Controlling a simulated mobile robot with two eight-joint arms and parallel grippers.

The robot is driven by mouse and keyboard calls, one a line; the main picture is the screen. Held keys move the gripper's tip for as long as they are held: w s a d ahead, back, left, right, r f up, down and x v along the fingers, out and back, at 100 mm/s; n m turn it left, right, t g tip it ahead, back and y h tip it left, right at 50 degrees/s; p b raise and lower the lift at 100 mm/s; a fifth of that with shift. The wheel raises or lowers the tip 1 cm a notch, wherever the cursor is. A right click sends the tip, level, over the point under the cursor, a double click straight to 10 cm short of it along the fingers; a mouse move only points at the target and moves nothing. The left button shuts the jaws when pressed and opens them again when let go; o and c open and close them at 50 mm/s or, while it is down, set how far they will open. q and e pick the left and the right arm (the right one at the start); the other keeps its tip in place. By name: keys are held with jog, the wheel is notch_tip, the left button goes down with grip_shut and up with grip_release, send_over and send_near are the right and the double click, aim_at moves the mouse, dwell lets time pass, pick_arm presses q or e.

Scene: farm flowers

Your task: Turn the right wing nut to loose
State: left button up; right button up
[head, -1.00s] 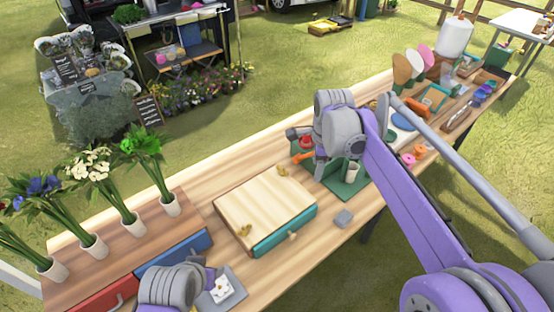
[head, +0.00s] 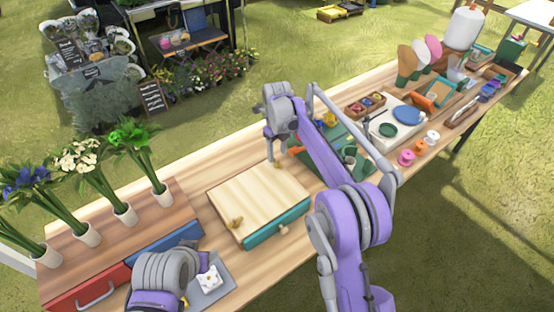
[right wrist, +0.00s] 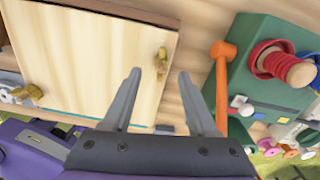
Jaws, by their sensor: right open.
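A flower press with a light wooden board (head: 258,200) lies on the bench. Its right wing nut (head: 278,167), small and brass, sits near the board's far right corner. The left wing nut (head: 236,223) sits at the near left edge. In the right wrist view the right wing nut (right wrist: 161,61) appears between and just beyond my fingertips, apart from them. My right gripper (head: 272,153) is open and empty beside it; its two fingers (right wrist: 160,74) show in the wrist view. My left gripper (head: 190,288) is low at the front left; its fingers are mostly hidden.
A grey tray (head: 222,286) with a white flower lies by my left gripper. A green tool holder (right wrist: 255,80) with an orange hammer (right wrist: 222,75) stands right of the press. Vases of flowers (head: 162,195) stand at left. Spools (head: 420,147) and trays fill the right side.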

aim_at(277, 161)
jog(key=shift+f, duration=2)
grip_shut()
